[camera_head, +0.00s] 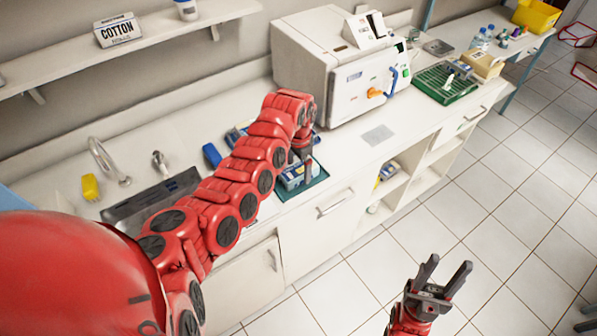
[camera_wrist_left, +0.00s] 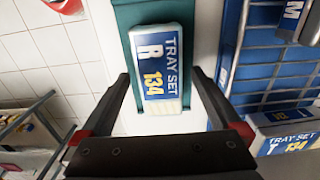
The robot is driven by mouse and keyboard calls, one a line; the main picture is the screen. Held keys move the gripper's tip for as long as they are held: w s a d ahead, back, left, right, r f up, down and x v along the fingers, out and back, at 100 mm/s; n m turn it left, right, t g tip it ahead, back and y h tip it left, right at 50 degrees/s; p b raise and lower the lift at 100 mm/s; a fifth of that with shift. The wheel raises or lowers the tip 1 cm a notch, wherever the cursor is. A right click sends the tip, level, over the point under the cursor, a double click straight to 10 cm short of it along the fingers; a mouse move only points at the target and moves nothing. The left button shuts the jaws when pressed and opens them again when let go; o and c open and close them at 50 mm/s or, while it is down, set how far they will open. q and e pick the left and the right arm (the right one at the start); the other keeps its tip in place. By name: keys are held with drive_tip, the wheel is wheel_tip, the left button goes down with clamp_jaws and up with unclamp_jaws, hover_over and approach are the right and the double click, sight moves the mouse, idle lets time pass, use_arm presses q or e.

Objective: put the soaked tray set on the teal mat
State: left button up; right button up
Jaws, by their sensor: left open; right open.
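A blue-and-white tray set box marked R 134 (camera_wrist_left: 160,70) lies on the teal mat (camera_wrist_left: 124,14), which shows around part of it in the left wrist view. In the head view the mat (camera_head: 318,181) is on the counter near its front edge, with the box (camera_head: 291,178) on it, partly covered by my gripper. My left gripper (camera_head: 301,166) is open just above the box. In the left wrist view its fingers (camera_wrist_left: 160,76) stand apart either side of the box, seemingly not touching it. My right gripper (camera_head: 444,276) is open and empty over the floor.
A blue rack (camera_wrist_left: 275,60) and another tray set box marked T 134 (camera_wrist_left: 290,142) are beside the mat. A white sterilizer (camera_head: 345,70) stands behind to the right, a sink (camera_head: 150,195) to the left. My left arm hides part of the counter.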

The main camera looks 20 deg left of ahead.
sight(298, 169)
use_arm(q)
wheel_tip(298, 169, up, 9)
drive_tip(key=b, duration=0.3)
drive_tip(key=shift+f, duration=0.1)
drive_tip(key=shift+r, duration=0.65)
